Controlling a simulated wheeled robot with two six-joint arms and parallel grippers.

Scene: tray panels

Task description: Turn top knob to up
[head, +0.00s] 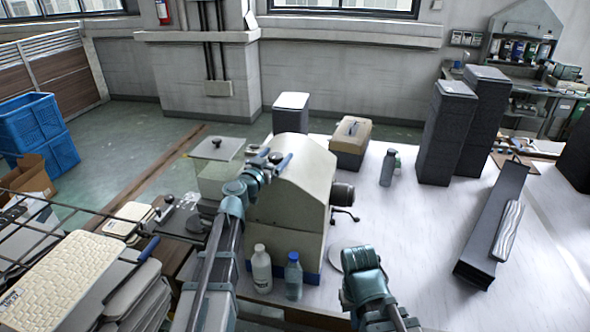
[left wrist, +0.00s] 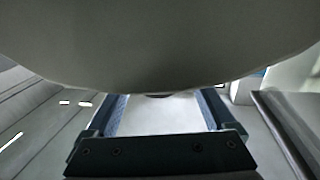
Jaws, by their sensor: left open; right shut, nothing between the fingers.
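A black knob (head: 217,142) stands on a pale square plate (head: 228,150) left of my left gripper, apart from it. Another dark knob (head: 168,198) shows lower left, on a low dark surface. Which way either knob points is too small to tell. My left gripper (head: 275,157) is open, its blue fingers in front of the beige machine's top. In the left wrist view its fingers (left wrist: 160,110) are spread with nothing seen held; a large grey rounded surface fills the top, which I cannot identify. My right arm shows at lower centre, but its fingers are hidden.
The beige machine (head: 292,205) stands in the middle, with two bottles (head: 262,268) in front. A tan case (head: 351,140), dark tall blocks (head: 446,130) and a long black box (head: 490,228) stand on the white table (head: 430,260). The table is clear at right centre.

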